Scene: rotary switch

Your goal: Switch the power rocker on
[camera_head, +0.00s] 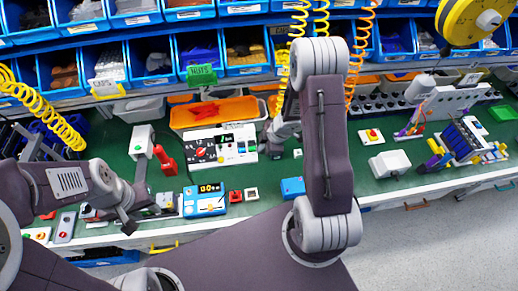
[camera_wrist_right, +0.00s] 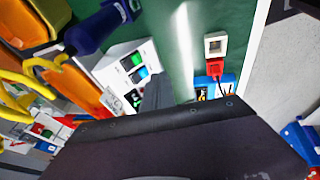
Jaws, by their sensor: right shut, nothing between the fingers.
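A white control panel (camera_head: 232,155) with a black dial section stands on the green bench in the head view. Small controls line its right part. The right wrist view shows the panel (camera_wrist_right: 113,60) with a green and a cyan control (camera_wrist_right: 142,74); I cannot tell which control is the power rocker. My right gripper (camera_head: 270,146) is beside the panel's right end, partly hidden by my arm. In the wrist view its dark finger (camera_wrist_right: 157,95) overlaps the panel's edge; contact cannot be told. It is shut and empty. My left gripper (camera_head: 126,222) is low at left, its jaws unclear.
A blue meter (camera_head: 204,201), a red block (camera_head: 235,197) and a white square-framed part (camera_head: 252,194) lie in front of the panel. An orange tray (camera_head: 215,113) is behind it. A red-handled device (camera_head: 165,160) stands left. Blue bins line the back.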

